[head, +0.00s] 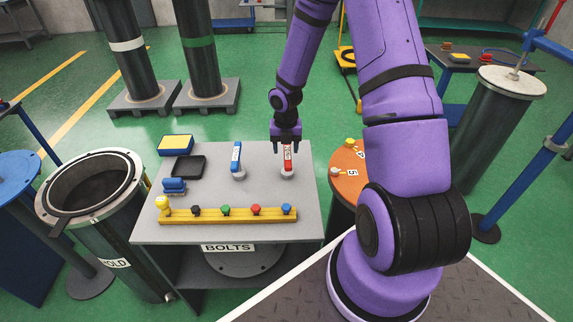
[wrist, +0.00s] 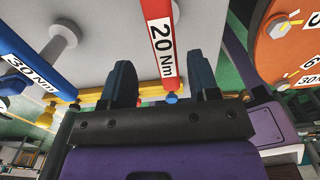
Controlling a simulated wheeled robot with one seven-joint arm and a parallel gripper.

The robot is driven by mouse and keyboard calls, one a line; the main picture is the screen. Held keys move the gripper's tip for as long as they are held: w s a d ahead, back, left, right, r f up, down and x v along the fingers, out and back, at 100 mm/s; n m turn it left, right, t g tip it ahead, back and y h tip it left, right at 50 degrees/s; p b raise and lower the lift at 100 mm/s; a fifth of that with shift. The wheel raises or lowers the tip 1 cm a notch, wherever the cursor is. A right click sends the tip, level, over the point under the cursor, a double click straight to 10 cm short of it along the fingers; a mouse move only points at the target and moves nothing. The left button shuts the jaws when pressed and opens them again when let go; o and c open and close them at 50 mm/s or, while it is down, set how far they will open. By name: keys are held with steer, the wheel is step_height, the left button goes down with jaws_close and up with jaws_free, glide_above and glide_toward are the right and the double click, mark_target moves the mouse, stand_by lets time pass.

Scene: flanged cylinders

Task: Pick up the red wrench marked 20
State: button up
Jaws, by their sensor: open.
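The red wrench (head: 288,161) with a white label stands on a pale round holder at the right side of the grey table. In the wrist view the red wrench (wrist: 153,12) shows its label, "20 Nm". My gripper (head: 286,148) is over the wrench's upper end, pointing down. In the wrist view my gripper (wrist: 161,62) is open, with one dark finger on each side of the red handle and visible gaps. The gripper is not closed on it. I cannot tell how deep the handle lies between the fingers.
A blue wrench (head: 237,158), marked 30 Nm in the wrist view (wrist: 30,62), stands to the left. A yellow rail (head: 240,215) with several coloured bolts lies along the table front. A black tray (head: 188,167) is at left. An orange round table (head: 346,185) is at right.

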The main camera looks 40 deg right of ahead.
steer(key=shift+d+f, duration=0.2)
steer(key=shift+f, duration=1.35)
steer(key=shift+d+f, duration=0.2)
steer(key=shift+f, duration=1.35)
jaws_close()
